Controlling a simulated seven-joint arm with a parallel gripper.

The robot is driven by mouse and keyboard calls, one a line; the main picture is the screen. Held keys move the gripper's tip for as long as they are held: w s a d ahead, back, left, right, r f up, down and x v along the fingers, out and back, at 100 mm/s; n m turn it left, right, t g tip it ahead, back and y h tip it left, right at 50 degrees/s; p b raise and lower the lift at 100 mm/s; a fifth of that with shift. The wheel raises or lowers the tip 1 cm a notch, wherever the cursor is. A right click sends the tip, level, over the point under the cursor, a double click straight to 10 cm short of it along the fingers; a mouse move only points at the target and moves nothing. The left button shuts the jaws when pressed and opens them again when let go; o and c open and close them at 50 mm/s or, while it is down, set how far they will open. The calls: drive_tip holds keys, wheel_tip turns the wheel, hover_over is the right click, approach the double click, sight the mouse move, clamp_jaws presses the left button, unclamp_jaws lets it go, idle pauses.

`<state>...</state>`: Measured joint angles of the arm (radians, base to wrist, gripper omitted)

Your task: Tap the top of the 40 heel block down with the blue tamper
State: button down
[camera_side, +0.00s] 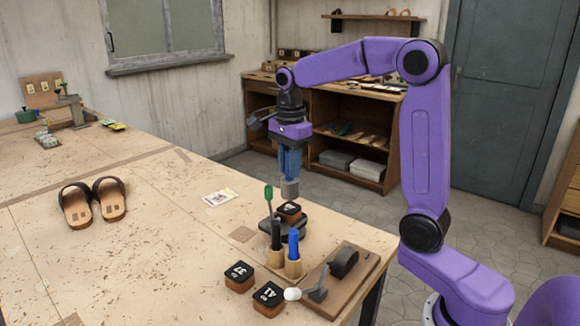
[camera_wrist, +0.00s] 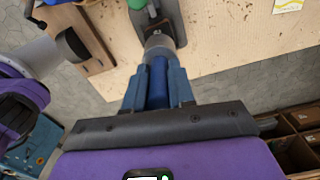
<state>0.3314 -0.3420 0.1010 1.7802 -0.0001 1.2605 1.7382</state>
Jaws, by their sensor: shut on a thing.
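My gripper (camera_side: 290,168) is shut on the blue tamper, whose grey head (camera_side: 290,188) points down below the fingers. In the wrist view the tamper's blue handle (camera_wrist: 158,88) sits between my two fingers. The 40 heel block (camera_side: 289,210) appears to be the dark-topped block on a dark base (camera_side: 292,226) near the table's right edge; its number is too small to read. The tamper head hangs just above this block, with a small gap showing in the side view.
Blocks 37 (camera_side: 239,271) and 41 (camera_side: 269,298) and a wooden fixture (camera_side: 347,285) are nearer.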

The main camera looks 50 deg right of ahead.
wheel_tip(320, 180, down, 3)
drive_tip(key=shift+f, duration=0.15)
drive_tip(key=shift+r, duration=1.75)
drive_tip(key=shift+r, duration=2.05)
